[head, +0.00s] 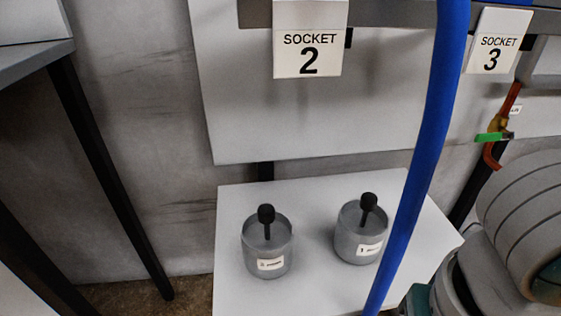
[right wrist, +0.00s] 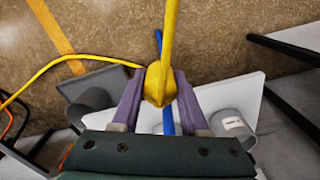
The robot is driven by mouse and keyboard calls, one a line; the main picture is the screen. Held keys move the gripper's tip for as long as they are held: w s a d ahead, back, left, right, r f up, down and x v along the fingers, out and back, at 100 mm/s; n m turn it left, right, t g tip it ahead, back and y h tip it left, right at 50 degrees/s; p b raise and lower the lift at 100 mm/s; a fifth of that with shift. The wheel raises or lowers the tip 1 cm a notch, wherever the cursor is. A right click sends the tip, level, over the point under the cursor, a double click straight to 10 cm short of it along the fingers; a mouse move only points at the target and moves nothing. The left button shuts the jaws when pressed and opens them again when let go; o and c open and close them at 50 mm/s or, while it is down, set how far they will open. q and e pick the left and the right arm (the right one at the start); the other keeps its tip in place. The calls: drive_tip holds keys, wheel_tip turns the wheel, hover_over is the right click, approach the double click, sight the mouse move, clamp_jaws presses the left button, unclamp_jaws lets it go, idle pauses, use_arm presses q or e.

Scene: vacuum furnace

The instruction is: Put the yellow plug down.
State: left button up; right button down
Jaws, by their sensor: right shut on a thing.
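The yellow plug (right wrist: 160,86) is in the right wrist view, between the purple fingers of my right gripper (right wrist: 160,94). The fingers are shut on its sides, and a thick yellow cable (right wrist: 170,25) runs up from it to the top edge. The plug is held in the air, with a white stand top (right wrist: 243,91) and the floor behind it. My right gripper's fingers do not show in the head view, only part of my right arm at the lower right. My left gripper is in neither view.
In the head view, a white stand (head: 232,215) bears two grey cups (head: 267,250) (head: 352,246), each with a black-knobbed rod. A blue hose (head: 428,130) hangs before the stand's right part. Signs for socket 2 (head: 310,40) and socket 3 (head: 492,42) hang above. The stand's front left is clear.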

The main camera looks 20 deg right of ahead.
drive_tip(key=w+d+f+b, duration=0.1)
drive_tip(key=w+b, duration=0.3)
drive_tip(key=w, duration=0.2)
drive_tip(key=w+d+f+b, duration=0.1)
drive_tip(key=w+d+b, duration=0.1)
drive_tip(key=w+b, duration=0.2)
drive_tip(key=w+d+f+b, duration=0.1)
drive_tip(key=w+b, duration=0.3)
drive_tip(key=w, duration=0.4)
drive_tip(key=shift+w+d+f, duration=0.25)
drive_tip(key=shift+w+f, duration=0.1)
drive_tip(key=shift+w, duration=0.05)
drive_tip(key=f+b, duration=0.3)
drive_tip(key=b, duration=0.1)
drive_tip(key=shift+w+f, duration=0.2)
drive_tip(key=shift+f, duration=0.15)
drive_tip(key=shift+r, duration=0.2)
